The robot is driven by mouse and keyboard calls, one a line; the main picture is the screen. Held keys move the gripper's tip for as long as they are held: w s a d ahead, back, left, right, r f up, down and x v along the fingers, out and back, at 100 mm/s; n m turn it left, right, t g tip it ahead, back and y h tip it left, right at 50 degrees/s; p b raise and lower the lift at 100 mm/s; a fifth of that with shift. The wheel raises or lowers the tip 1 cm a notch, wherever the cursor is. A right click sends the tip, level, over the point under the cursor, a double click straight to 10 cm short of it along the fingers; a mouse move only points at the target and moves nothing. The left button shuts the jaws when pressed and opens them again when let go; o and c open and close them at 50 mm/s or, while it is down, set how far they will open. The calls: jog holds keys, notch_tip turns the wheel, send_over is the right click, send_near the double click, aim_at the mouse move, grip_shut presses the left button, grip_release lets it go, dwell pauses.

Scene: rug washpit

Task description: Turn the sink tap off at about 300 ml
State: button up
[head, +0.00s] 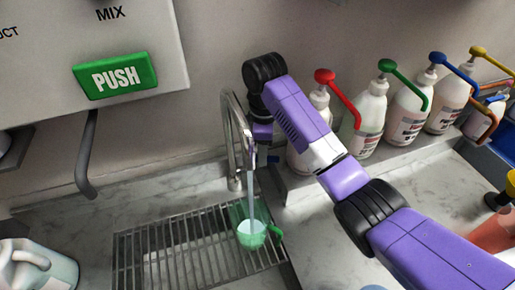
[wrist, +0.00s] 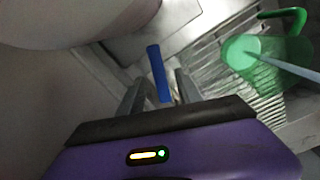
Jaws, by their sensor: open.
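The chrome tap (head: 233,125) curves over the sink grate, and water (head: 249,178) runs from it into a green jug (head: 252,232). The jug also shows in the wrist view (wrist: 242,50), with the stream falling into it. Pale liquid is visible inside; I cannot read any volume mark. The tap's blue lever (wrist: 158,73) lies between the two fingers of my open gripper (wrist: 160,82), with gaps on both sides.
A metal grate (head: 180,245) carries the jug. Several pump bottles (head: 371,110) line the ledge at right, close behind my arm. A dispenser with a green PUSH button (head: 115,76) hangs at upper left. A pale jug (head: 38,265) stands at lower left.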

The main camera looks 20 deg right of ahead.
jog(key=shift+f, duration=0.45)
grip_shut()
dwell(1.2)
